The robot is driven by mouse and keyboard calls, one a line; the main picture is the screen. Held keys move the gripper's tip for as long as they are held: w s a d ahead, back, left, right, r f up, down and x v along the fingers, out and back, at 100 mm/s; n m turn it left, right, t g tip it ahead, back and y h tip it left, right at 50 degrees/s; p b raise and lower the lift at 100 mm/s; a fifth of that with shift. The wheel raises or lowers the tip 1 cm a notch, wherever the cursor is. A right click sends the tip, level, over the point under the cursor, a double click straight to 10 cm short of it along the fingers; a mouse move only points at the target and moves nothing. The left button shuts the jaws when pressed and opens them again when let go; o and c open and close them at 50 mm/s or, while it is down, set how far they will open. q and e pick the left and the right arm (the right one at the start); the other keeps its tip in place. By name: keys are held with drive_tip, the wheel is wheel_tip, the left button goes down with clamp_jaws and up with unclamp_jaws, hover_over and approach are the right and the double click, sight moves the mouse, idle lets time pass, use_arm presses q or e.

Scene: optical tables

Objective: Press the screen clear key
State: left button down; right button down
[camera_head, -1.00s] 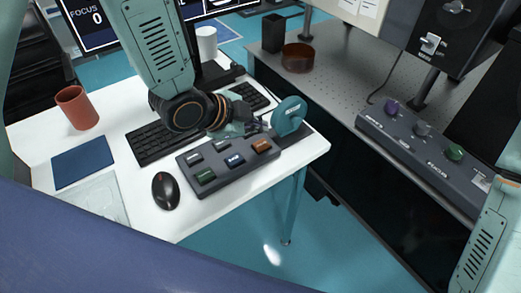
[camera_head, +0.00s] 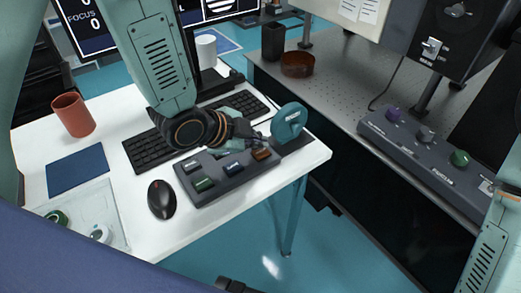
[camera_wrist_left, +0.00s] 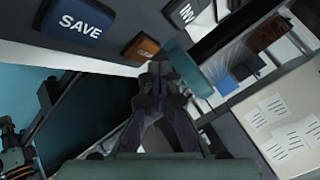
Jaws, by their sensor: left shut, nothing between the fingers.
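A dark grey keypad (camera_head: 222,187) with several coloured keys lies near the front of the white desk. Its orange key (camera_head: 261,154), at the right end, shows in the left wrist view (camera_wrist_left: 142,48) with a small dark label that seems to read CLEAR. A blue SAVE key (camera_wrist_left: 80,22) is beside it. My left gripper (camera_head: 260,141) is shut and empty, its tips close by the orange key. In the left wrist view the fingertips (camera_wrist_left: 158,70) appear just beside that key; I cannot tell whether they touch it.
A teal disc (camera_head: 288,122) stands close to the right of the gripper. A black keyboard (camera_head: 150,149) lies behind the keypad, a mouse (camera_head: 162,199) to its left. A red cup (camera_head: 73,115) is farther left. A grey optical table (camera_head: 335,90) stands across a gap.

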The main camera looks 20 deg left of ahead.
sight(258, 154)
use_arm(q)
drive_tip(key=shift+d, duration=0.1)
drive_tip(key=shift+f, duration=0.1)
idle(0.6)
drive_tip(key=shift+f, duration=0.3)
drive_tip(key=shift+f+b, duration=0.45)
idle(0.6)
drive_tip(key=shift+r, duration=0.15)
drive_tip(key=shift+r+p, duration=0.75)
drive_tip(key=shift+p, duration=0.1)
wheel_tip(258, 154, up, 5)
drive_tip(key=p, duration=0.5)
